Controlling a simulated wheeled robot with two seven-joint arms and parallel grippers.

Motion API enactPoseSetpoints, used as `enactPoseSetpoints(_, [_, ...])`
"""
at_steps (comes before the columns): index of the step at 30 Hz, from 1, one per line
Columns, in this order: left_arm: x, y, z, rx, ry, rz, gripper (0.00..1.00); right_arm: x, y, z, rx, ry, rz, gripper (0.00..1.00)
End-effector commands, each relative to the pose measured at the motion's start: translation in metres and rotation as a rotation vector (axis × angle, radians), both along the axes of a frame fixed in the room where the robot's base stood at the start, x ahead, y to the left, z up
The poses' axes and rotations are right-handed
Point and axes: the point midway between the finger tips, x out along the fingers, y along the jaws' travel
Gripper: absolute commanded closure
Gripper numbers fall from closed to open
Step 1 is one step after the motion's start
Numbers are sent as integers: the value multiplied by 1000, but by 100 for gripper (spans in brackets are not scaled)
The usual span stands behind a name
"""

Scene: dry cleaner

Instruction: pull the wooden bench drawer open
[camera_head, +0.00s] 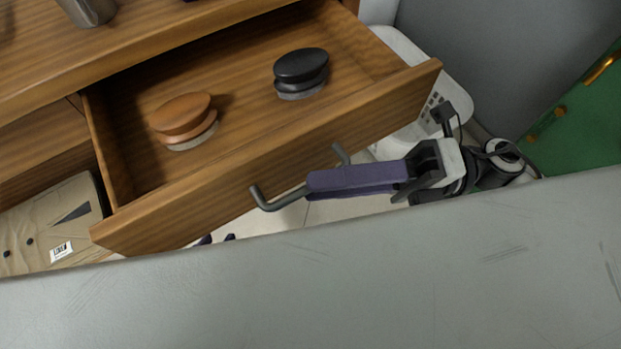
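The wooden bench drawer (270,155) is pulled well out of the bench, and its inside shows. Its dark bar handle (275,202) is on the front panel. My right gripper (314,184) reaches in from the right, and its purple fingers are closed over the handle bar, hiding its middle part. My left gripper (217,240) shows only as two small purple fingertips, apart from each other, below the drawer front. The rest of it is hidden behind the grey surface in the foreground.
An orange-brown round brush (182,117) and a black round brush (301,69) lie in the drawer. A metal cup (90,10) stands on the bench top (140,42). A white basket (440,75) stands right of the drawer.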

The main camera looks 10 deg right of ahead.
Motion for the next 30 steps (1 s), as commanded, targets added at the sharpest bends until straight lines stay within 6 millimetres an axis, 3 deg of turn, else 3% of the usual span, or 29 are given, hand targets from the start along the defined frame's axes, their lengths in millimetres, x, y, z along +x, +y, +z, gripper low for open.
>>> enactPoseSetpoints(6, [0,0,1,1,0,-1,69,-2,-45,-4,-5,4,-1,72])
enactPoseSetpoints(12, [0,0,2,1,-1,-1,69,-2,-68,-5,-3,1,0,72])
enactPoseSetpoints(30, [-1,0,0,4,3,-2,69,-2,-72,-5,-1,0,0,72])
